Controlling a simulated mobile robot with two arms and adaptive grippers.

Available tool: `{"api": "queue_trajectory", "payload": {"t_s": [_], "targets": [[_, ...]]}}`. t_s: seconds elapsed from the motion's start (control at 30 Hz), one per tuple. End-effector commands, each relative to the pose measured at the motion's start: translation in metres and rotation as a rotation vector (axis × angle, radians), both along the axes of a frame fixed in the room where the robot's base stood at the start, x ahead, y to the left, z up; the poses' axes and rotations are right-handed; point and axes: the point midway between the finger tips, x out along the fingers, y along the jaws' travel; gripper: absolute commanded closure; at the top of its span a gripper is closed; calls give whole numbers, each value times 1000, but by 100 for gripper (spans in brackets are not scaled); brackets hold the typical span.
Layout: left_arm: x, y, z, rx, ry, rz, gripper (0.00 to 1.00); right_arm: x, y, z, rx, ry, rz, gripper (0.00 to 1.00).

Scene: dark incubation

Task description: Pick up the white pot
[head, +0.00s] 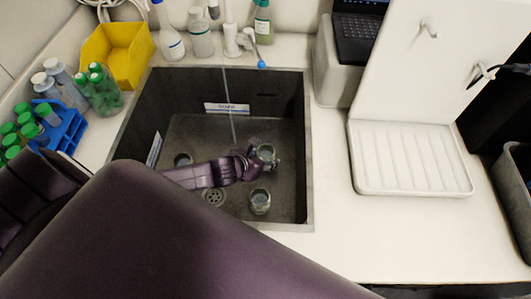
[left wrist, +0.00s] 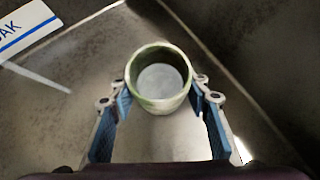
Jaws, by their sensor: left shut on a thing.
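A pale, open-topped pot with a greenish rim (head: 266,152) is inside the dark sink (head: 190,125). It also shows in the left wrist view (left wrist: 160,104), with its whitish inside visible. My left gripper (head: 262,161) reaches down into the sink and is shut on this pot. In the left wrist view its blue-padded fingers (left wrist: 161,95) are on either side of the pot wall. I cannot tell whether the pot's base touches the sink floor. My right gripper is not in view.
Another jar (head: 260,201) stands in the sink nearer me, and one more (head: 183,160) is at the left. Bottles (head: 170,42) line the back edge. A yellow bin (head: 118,55) and blue rack (head: 66,125) are left. A white draining tray (head: 410,160) is right.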

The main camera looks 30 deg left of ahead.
Motion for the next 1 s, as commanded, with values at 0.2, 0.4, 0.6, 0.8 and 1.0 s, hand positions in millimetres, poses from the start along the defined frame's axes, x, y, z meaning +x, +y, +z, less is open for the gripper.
{"api": "queue_trajectory", "payload": {"t_s": [0.2, 0.4, 0.6, 0.8, 1.0], "targets": [[2, 0, 45, 2, -7, -4, 86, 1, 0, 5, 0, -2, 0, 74], [1, 0, 107, 2, -7, -4, 86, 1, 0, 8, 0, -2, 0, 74], [1, 0, 156, 1, -6, -2, 86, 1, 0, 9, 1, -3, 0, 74], [1, 0, 184, 2, -3, -1, 86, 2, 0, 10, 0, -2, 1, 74], [0, 0, 192, -1, -1, -1, 86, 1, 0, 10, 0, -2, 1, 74]]}}
